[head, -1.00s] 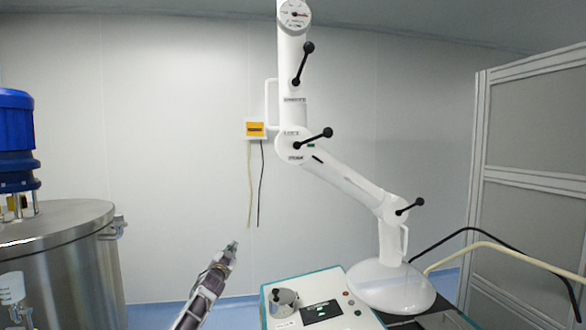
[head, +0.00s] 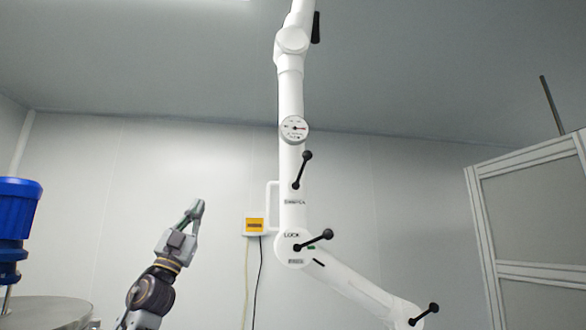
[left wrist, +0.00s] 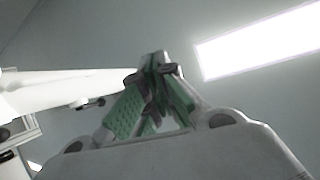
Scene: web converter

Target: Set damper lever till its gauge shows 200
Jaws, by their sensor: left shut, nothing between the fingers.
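A white jointed duct arm hangs in the middle of the head view. On its upright tube is a small round dial gauge (head: 294,129) with a red needle; its numbers are too small to read. Just below it is a black lever (head: 303,170) with a ball end, tilted up and slightly right. A small label under it is blurred, perhaps reading damper. My left gripper (head: 196,207) is raised left of the tube, well apart from the lever, pointing up. Its green-padded fingers (left wrist: 155,68) are shut and empty in the left wrist view. My right gripper is not in view.
A second black lever (head: 315,241) sits at the elbow below, marked LOCK, and a third (head: 424,314) at the lower joint. A yellow wall box (head: 254,225) and handle stand left of the tube. A blue motor (head: 14,225) is at far left, a framed partition (head: 535,220) at right.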

